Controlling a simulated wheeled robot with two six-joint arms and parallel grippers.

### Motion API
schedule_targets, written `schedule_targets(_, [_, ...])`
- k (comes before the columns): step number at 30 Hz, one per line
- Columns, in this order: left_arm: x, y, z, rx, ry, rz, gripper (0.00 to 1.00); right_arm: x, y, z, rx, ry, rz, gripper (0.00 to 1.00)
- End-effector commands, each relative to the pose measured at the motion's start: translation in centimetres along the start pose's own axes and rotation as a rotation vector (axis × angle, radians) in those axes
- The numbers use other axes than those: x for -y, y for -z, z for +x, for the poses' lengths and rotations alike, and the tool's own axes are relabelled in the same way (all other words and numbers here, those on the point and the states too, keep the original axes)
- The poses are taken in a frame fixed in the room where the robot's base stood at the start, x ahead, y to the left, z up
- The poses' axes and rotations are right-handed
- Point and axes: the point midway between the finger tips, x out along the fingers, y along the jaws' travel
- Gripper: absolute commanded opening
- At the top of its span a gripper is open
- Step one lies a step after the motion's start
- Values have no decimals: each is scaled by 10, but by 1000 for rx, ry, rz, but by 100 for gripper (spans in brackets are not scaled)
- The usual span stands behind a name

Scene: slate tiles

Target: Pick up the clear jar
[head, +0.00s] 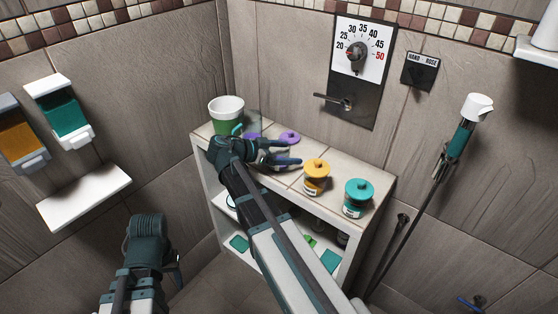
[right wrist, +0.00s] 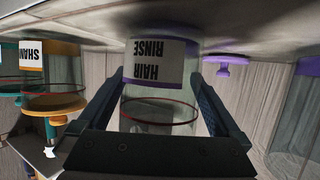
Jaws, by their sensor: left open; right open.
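A clear jar (right wrist: 160,95) labelled HAIR RINSE shows upside down in the right wrist view. It has a purple band at its base and no lid on it. My right gripper (head: 293,153) is open, with one finger on each side of this jar; whether either finger touches it I cannot tell. In the head view the jar is hard to make out at my fingers. A purple lid (head: 289,138) lies just beyond them; it also shows in the right wrist view (right wrist: 226,62). My left gripper (head: 172,275) is open and empty, low at the left.
The shelf top (head: 300,185) holds an orange-lidded jar (head: 316,176), a teal-lidded jar (head: 358,198) and a white-and-green cup (head: 226,112). Another clear vessel (head: 253,120) stands by the wall; it shows in the right wrist view (right wrist: 297,110). A shower handle (head: 462,135) hangs at right.

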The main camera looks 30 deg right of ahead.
Motion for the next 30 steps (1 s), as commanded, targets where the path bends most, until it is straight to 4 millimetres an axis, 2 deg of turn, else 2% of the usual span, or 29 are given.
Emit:
schedule_targets(6, [0, 0, 0, 0, 0, 0, 55, 0, 1, 2, 0, 1, 0, 100])
schedule_targets(20, [0, 0, 0, 0, 0, 0, 55, 0, 0, 1, 0, 1, 0, 17])
schedule_targets(30, [0, 0, -4, 0, 0, 0, 55, 0, 4, 0, 0, 1, 0, 17])
